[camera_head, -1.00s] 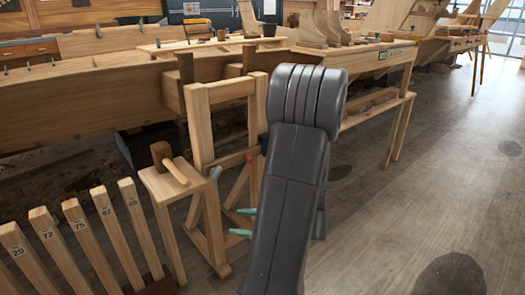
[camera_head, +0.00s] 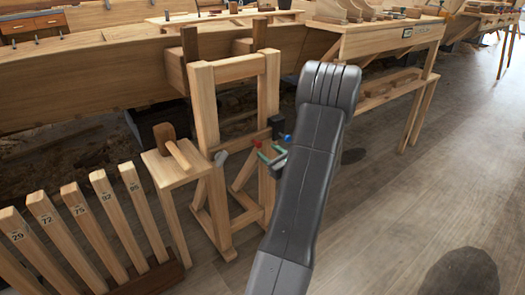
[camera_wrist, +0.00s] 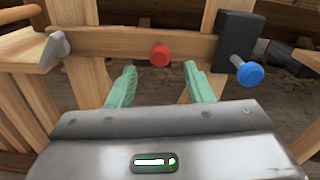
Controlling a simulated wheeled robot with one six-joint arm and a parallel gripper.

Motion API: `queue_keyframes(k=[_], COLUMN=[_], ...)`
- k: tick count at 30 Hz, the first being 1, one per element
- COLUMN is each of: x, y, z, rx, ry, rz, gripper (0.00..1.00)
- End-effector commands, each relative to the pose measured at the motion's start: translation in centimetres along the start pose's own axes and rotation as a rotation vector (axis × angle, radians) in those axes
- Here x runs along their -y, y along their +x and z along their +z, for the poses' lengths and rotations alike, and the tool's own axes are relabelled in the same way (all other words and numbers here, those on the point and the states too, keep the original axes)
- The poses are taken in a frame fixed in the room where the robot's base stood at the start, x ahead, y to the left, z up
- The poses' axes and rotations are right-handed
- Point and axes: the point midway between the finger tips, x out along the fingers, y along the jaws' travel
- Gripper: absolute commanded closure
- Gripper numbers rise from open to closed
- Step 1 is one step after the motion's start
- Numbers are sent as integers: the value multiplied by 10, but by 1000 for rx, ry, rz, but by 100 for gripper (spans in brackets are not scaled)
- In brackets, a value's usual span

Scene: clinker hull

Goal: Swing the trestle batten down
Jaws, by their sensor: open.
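The trestle (camera_head: 204,110) is an upright pale wooden frame in front of the hull. Its batten (camera_head: 236,145) lies across it about level; it also crosses the wrist view (camera_wrist: 115,43). A red knob (camera_wrist: 160,55) sits on the batten's face, and also shows in the head view (camera_head: 257,143). A grey lever-like end piece (camera_wrist: 55,48) is at the left. A black block (camera_wrist: 236,38) with a blue knob (camera_wrist: 250,74) is at the right. My gripper (camera_wrist: 158,76) is open and empty, its green fingers below and either side of the red knob, seemingly short of it.
A small wooden stand (camera_head: 172,175) with a mallet (camera_head: 170,143) is close left of the trestle. A rack of numbered wooden pieces (camera_head: 85,235) stands at the lower left. A workbench (camera_head: 385,45) is at the right. The floor (camera_head: 400,210) at the right is clear.

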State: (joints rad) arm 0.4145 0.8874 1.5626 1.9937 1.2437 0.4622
Motion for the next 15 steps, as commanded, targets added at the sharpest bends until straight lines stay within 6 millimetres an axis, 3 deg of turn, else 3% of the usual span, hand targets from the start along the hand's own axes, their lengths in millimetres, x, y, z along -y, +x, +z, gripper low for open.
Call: queue_keyframes(k=[6, 15], x=[-1, 0], y=[33, 43], z=[-1, 0], rx=[1, 0], ry=[-1, 1], rz=[2, 1], gripper=[53, 53])
